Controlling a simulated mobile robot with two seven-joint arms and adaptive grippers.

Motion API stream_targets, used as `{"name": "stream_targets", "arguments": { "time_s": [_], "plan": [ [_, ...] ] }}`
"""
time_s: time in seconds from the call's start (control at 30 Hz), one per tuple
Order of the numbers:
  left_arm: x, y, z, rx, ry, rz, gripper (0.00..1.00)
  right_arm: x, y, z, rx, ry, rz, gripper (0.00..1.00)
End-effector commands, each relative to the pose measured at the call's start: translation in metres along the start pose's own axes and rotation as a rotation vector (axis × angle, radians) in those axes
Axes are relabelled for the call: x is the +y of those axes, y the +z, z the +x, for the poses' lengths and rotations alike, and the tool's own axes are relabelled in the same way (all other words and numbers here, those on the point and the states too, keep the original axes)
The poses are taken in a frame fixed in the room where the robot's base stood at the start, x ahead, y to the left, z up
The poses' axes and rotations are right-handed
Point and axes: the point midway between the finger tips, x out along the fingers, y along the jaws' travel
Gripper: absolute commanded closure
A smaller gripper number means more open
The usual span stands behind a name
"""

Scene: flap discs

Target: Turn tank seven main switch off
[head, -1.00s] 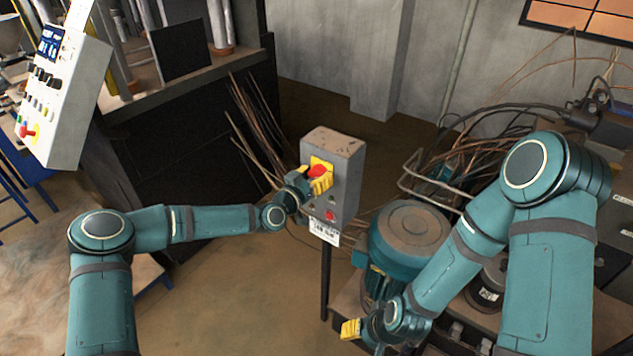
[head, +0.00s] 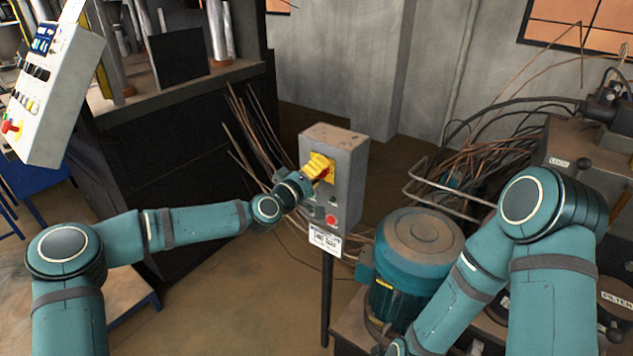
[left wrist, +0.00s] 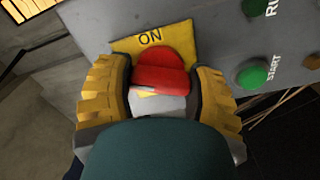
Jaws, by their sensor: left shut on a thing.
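A grey switch box (head: 350,170) stands on a dark post near the middle of the head view, with a white label (head: 325,240) below it that is too small to read. In the left wrist view, its red rotary knob (left wrist: 160,72) sits on a yellow plate (left wrist: 150,40) marked ON. My left gripper (head: 318,174) is at the knob. Its yellow fingers (left wrist: 160,100) are on both sides of the knob and shut on it. In the head view the gripper mostly hides the knob. My right gripper is out of view, below the bottom edge.
Green buttons (left wrist: 252,74) marked START and RUN sit beside the plate. A teal motor (head: 415,250) stands right of the post, with tangled rods and cables (head: 465,170) behind. A white control panel (head: 50,90) is at the upper left.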

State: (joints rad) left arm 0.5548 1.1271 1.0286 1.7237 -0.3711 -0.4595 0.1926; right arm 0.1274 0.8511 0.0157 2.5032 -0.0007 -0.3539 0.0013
Motion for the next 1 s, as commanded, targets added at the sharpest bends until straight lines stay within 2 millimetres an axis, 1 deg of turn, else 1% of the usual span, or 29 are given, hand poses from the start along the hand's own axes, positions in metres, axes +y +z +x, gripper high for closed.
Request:
{"name": "stream_targets", "arguments": {
  "time_s": [0.03,0.2,0.5,0.7,1.0],
  "plan": [
    [-0.004,0.002,0.000,-0.002,-0.001,-0.043,0.79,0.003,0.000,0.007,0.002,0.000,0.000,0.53],
    [-0.003,0.002,0.000,-0.001,-0.001,-0.188,0.79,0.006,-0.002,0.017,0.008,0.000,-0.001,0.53],
    [-0.002,0.001,0.000,-0.002,-0.003,-0.371,0.79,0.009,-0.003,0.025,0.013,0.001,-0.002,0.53],
    [-0.002,0.001,0.000,-0.002,-0.002,-0.434,0.79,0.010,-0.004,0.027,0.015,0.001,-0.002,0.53],
    [-0.001,0.001,0.000,-0.001,-0.002,-0.460,0.79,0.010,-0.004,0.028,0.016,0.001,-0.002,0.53]
  ]
}}
